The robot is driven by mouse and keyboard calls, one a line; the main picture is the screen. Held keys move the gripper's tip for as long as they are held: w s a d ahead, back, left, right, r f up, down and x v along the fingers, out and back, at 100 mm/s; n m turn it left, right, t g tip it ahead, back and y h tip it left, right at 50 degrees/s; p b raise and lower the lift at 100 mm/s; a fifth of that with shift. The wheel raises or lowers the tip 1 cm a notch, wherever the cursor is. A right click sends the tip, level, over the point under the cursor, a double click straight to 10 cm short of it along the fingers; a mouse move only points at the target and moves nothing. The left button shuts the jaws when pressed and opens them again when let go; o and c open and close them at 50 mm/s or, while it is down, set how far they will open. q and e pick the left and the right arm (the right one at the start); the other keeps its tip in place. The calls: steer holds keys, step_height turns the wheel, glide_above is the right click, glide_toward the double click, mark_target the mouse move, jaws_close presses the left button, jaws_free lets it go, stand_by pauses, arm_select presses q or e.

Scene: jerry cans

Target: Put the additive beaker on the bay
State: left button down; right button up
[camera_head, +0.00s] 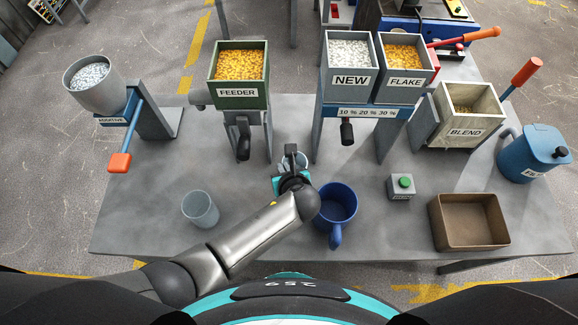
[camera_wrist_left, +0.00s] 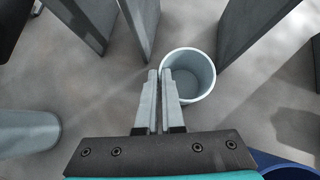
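A small pale grey beaker (camera_head: 300,161) stands upright between the feeder and the NEW/FLAKE stand; it shows in the left wrist view (camera_wrist_left: 202,85). My left gripper (camera_head: 291,160) is at its near side. In the wrist view the left gripper's fingers (camera_wrist_left: 160,75) are nearly together at the beaker's left rim, one inside and one outside, seemingly pinching its wall. A second grey beaker (camera_head: 200,209) stands at the front left and shows in the wrist view (camera_wrist_left: 27,133). No label tells which is the additive beaker. No marked bay is recognisable. My right gripper is not in view.
The additive hopper (camera_head: 95,90) with its red-ended lever stands at the far left. The feeder (camera_head: 238,85) and NEW bin (camera_head: 349,78) stand behind the gripper. A blue mug (camera_head: 336,203) is just right of my arm. A brown tray (camera_head: 469,224) sits front right.

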arm_select(q)
step_height(320, 180, up, 20)
steer(key=p, duration=0.7)
steer(key=shift+s+p, duration=0.15)
steer(key=shift+p, duration=0.15)
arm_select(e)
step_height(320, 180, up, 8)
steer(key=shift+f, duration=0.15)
